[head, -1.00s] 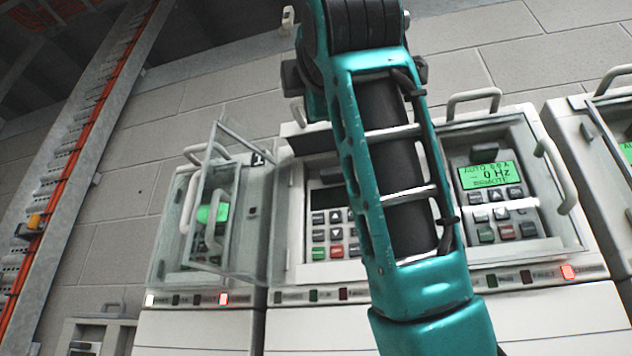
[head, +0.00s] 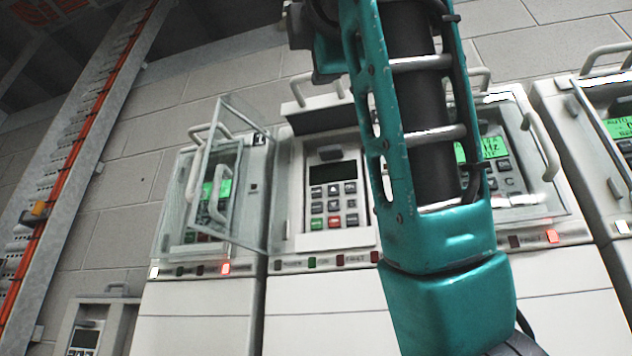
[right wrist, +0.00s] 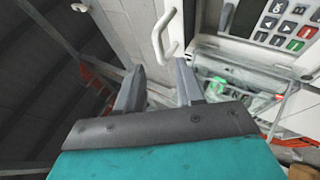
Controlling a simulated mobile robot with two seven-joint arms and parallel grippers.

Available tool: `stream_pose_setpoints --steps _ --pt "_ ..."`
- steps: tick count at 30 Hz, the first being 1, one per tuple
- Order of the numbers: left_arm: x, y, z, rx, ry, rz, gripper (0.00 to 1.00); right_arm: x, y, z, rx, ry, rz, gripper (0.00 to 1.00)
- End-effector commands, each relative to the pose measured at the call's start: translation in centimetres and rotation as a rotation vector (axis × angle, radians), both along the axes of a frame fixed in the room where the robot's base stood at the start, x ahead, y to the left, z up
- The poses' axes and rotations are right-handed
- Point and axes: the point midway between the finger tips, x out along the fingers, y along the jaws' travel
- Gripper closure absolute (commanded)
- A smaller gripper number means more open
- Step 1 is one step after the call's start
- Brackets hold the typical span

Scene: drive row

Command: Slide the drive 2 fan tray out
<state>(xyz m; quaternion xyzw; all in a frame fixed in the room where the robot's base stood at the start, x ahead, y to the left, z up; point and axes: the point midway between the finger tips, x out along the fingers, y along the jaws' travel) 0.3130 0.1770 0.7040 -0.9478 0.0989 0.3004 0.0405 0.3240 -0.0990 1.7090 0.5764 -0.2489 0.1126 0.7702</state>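A row of pale grey drive cabinets fills the head view. The middle cabinet (head: 345,305) has a dark display and keypad (head: 334,188); a pale block with a handle (head: 318,102) stands at its top. I cannot tell whether this block is the fan tray. My teal arm crosses in front of the middle and right cabinets and hides part of both; its gripper is out of the head view. In the right wrist view my right gripper (right wrist: 160,85) is open and empty, its two grey fingers apart. A white handle (right wrist: 163,38) shows beyond them. My left gripper is not seen.
The left cabinet's transparent door (head: 225,180) stands swung out. The right cabinet has a lit green display (head: 494,147) and a white door handle (head: 541,145). Another cabinet (head: 570,130) is at the far right. A cable ladder with orange cables (head: 75,150) runs up the left wall.

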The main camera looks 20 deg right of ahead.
Motion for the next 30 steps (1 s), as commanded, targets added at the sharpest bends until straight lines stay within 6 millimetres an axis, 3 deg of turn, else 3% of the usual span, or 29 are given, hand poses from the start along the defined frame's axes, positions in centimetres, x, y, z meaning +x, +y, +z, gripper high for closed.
stream_pose_setpoints --steps 1,3,10,30 --pt "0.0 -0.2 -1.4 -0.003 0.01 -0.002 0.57 -1.1 0.2 -1.2 -0.001 -0.005 0.001 0.63" --pt "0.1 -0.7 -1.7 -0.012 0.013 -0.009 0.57 -2.3 0.3 -1.9 -0.001 -0.003 0.002 0.63" --pt "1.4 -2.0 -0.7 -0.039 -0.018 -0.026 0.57 -4.8 0.7 -3.2 -0.002 -0.001 0.001 0.63" --pt "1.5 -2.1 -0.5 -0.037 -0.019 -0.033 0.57 -5.4 0.8 -3.3 -0.001 0.0 0.0 0.63"
